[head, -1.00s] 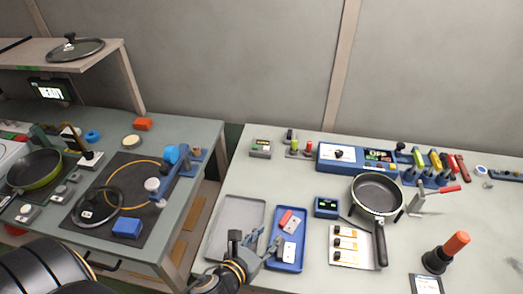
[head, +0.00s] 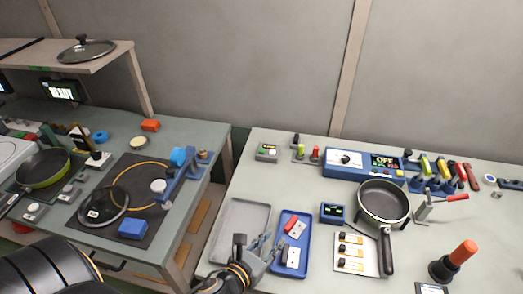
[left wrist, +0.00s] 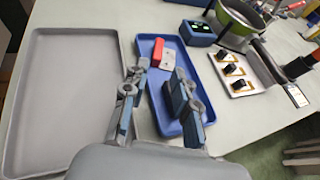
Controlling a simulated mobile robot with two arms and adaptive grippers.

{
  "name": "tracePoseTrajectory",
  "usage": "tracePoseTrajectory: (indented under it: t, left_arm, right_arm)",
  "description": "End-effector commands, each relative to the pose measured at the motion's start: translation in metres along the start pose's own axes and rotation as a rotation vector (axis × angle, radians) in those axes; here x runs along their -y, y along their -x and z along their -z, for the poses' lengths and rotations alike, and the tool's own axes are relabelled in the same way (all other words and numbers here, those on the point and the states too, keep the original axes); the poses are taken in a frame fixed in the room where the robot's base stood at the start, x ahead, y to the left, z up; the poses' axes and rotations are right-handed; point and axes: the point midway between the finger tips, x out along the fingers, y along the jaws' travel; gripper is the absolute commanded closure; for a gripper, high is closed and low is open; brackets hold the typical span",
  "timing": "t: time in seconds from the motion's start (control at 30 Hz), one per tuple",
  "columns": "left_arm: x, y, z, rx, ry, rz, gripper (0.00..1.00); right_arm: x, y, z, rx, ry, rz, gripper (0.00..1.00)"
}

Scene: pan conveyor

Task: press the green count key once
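A small grey key box (head: 267,152) with a green key stands near the back left of the right-hand table in the head view. Its labels are too small to read, so I cannot tell whether this is the count key. My left gripper (head: 267,246) is open and empty at the table's front, between a grey tray and a blue tray, well short of the key box. In the left wrist view its two fingers (left wrist: 158,98) are apart over the blue tray's near side. My right gripper is not in view.
The grey tray (head: 223,245) is empty. The blue tray (head: 276,262) holds a red-and-white piece and a pale piece. A blue control box (head: 332,169), a black pan (head: 384,201) and a small blue display box (head: 332,213) stand to the right.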

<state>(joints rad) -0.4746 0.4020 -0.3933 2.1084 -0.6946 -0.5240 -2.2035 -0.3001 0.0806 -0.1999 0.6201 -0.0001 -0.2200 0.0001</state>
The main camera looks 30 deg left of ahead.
Motion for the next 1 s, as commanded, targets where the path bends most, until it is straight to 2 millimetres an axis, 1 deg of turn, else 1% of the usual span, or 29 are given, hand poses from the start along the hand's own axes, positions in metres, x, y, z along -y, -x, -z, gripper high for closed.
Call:
tracePoseTrajectory:
  t: [0.03, 0.1, 1.0]
  left_arm:
    - [0.0000, 0.0000, 0.0000, 0.000, 0.000, 0.000, 0.88]
    - [0.0000, 0.0000, 0.0000, 0.000, 0.000, 0.000, 1.00]
    - [0.0000, 0.0000, 0.0000, 0.000, 0.000, 0.000, 1.00]
  right_arm:
    - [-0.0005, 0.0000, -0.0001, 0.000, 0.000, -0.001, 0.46]
    - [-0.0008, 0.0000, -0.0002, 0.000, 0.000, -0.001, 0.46]
    - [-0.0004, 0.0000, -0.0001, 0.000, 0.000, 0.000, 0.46]
